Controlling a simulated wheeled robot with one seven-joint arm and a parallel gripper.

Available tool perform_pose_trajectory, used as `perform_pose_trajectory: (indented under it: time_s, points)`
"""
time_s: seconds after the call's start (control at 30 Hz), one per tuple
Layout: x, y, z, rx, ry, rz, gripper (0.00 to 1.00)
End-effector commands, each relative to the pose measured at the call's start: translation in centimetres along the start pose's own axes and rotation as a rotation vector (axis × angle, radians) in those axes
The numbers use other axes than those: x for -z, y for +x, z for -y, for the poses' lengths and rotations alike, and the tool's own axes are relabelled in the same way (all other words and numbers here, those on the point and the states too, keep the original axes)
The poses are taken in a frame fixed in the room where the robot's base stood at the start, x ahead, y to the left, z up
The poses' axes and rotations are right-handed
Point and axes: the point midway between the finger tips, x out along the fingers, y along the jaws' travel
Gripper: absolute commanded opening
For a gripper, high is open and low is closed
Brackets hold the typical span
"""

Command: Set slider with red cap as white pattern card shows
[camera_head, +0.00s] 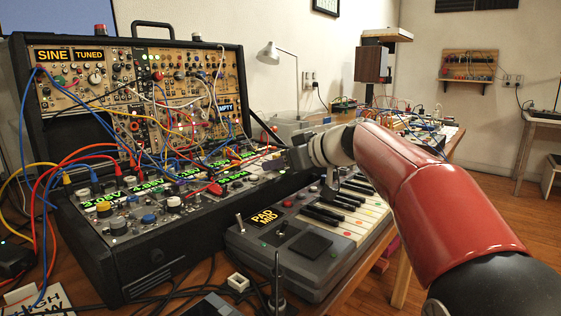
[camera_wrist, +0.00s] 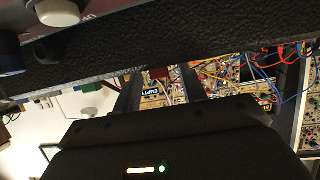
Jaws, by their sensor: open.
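My gripper (camera_head: 288,160) is in the head view, at the end of my red arm, over the gap between the synth case and the keyboard. It is open, and nothing shows between its fingers. The white card (camera_head: 42,302) lies at the bottom left; the words HIGH and LOW show in part, and the frame edge and cables cut it off. A red cap (camera_head: 215,188) shows on the case's lower panel, but I cannot tell whether it belongs to a slider. In the wrist view the dark gripper body fills the bottom and the fingertips are not clear.
The black synth case (camera_head: 110,258) holds modules and many loose patch cables. The grey keyboard (camera_head: 300,262) with a PAD MID label stands right of it. A thin upright metal rod (camera_head: 276,280) rises in front. Floor at right is clear.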

Motion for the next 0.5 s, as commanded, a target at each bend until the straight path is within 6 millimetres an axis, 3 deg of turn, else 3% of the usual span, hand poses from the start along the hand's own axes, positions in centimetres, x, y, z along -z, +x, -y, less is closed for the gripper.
perform_pose_trajectory:
  time_s: [0.23, 0.5]
  points:
    - [-0.01, 0.08, 0.00, 0.000, 0.000, 0.000, 0.41]
    - [-0.01, 0.06, 0.00, 0.000, 0.000, 0.000, 0.05]
